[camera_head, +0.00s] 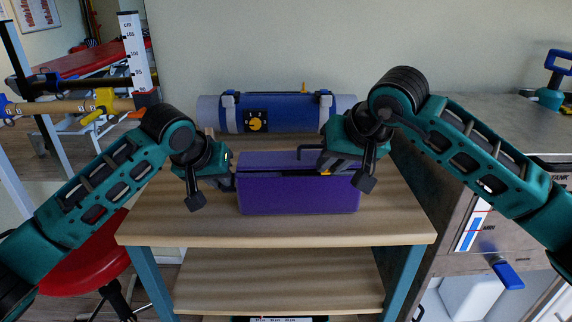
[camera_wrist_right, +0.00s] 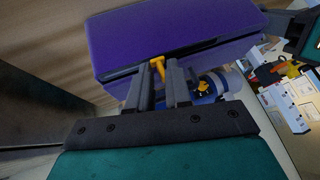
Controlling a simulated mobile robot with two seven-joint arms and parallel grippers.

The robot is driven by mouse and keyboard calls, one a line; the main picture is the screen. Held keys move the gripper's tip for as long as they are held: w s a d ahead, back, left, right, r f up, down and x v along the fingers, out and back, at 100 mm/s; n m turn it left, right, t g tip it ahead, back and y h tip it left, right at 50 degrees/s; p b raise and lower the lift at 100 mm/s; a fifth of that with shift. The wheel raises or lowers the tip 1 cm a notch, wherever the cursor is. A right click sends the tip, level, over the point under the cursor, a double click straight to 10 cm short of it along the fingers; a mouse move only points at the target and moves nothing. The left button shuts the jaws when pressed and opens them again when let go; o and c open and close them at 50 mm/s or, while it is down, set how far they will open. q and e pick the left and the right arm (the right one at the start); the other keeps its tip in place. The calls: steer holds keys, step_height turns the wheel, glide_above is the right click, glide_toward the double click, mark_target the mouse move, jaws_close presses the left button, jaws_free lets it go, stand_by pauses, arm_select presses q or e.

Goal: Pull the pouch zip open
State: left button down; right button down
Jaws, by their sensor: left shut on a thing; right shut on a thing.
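The purple pouch (camera_head: 298,198) sits box-like on the wooden table. A dark slit runs along its upper front edge, left of the yellow zip pull (camera_head: 325,173). My right gripper (camera_head: 322,166) is above the pouch's right part, shut on the zip pull, which shows between its fingertips in the right wrist view (camera_wrist_right: 158,66). My left gripper (camera_head: 232,182) is at the pouch's left end and shut on it; the exact spot it grips is hard to make out. The pouch (camera_wrist_right: 175,30) fills the top of the wrist view.
A blue roll (camera_head: 285,118) with straps and a yellow knob lies behind the pouch on the table (camera_head: 270,232). A metal cabinet (camera_head: 490,125) stands at the right and a red stool (camera_head: 85,262) at the left. The table in front of the pouch is clear.

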arm_select(q)
steer(key=shift+s+a+f, duration=0.15)
steer(key=shift+f, duration=0.4)
arm_select(e)
steer(key=shift+d+r, duration=0.1)
steer(key=shift+d, duration=2.5)
steer(key=c, duration=1)
jaws_free()
steer(key=shift+c, duration=0.2)
step_height(320, 180, up, 8)
arm_select(q)
steer(key=c, duration=1.2)
jaws_free()
steer(key=shift+r, duration=0.1)
arm_select(e)
steer(key=shift+w, duration=0.1)
arm_select(q)
steer(key=shift+r, duration=0.1)
